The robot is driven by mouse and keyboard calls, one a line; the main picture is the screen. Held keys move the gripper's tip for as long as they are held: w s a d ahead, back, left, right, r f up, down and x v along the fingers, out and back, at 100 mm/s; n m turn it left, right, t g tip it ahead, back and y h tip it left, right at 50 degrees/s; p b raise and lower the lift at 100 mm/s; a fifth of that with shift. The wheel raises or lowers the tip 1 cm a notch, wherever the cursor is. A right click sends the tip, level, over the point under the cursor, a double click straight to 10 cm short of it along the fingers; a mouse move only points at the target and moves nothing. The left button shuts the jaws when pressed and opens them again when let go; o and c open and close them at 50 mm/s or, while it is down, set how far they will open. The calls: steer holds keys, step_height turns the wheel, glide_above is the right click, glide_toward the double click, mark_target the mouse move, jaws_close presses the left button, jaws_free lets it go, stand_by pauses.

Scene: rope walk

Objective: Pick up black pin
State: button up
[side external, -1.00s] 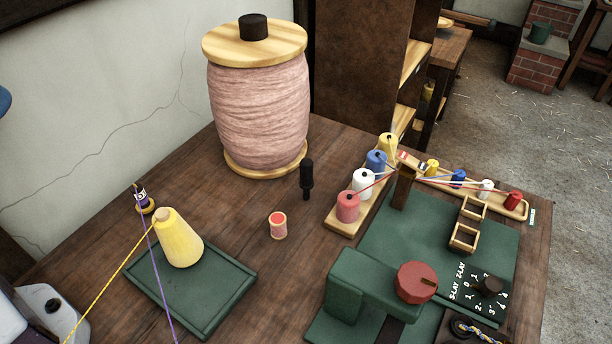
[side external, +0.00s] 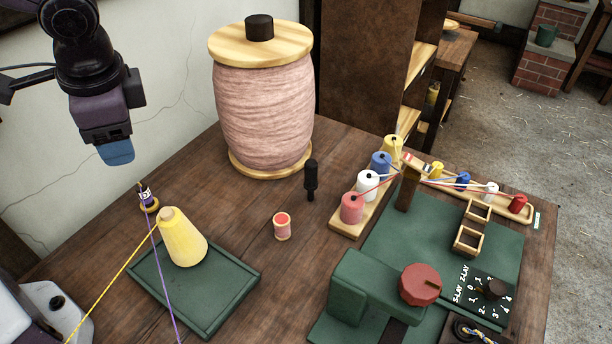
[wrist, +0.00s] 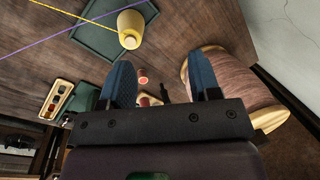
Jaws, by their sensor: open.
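The black pin (side external: 311,182) stands upright on the wooden table, between the large pink spool and the rack of thread cones. It is narrower at its lower end. My gripper (side external: 117,152) hangs in the air at the upper left, well apart from the pin. In the wrist view my gripper (wrist: 162,78) has its two blue fingers spread wide with nothing held between them.
The large pink spool (side external: 264,115) stands behind the pin. A small red-topped spool (side external: 282,227) is in front of it. A rack (side external: 345,228) of cones stands to its right. A yellow cone (side external: 182,240) sits on a green tray (side external: 225,300), with taut threads nearby.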

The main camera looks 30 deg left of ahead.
steer(key=w+d+f+m+t+y, duration=0.2)
steer(key=w+d+f+m+y, duration=0.2)
steer(key=w+f+m+y, duration=0.35)
steer(key=m+t, duration=1.2)
steer(key=m, duration=0.3)
glide_above(311, 160)
steer(key=v, duration=0.4)
step_height(311, 160, down, 4)
steer(key=shift+w+a+f, duration=0.5)
steer(key=shift+w+f, duration=0.2)
steer(key=shift+f, duration=0.4)
steer(key=shift+w+a+f, duration=0.45)
steer(key=shift+w+f, duration=0.25)
steer(key=shift+f, duration=0.4)
steer(key=shift+w+a+f, duration=0.5)
steer(key=shift+w+f, duration=0.25)
steer(key=shift+f, duration=0.3)
steer(key=shift+r, duration=0.1)
jaws_close()
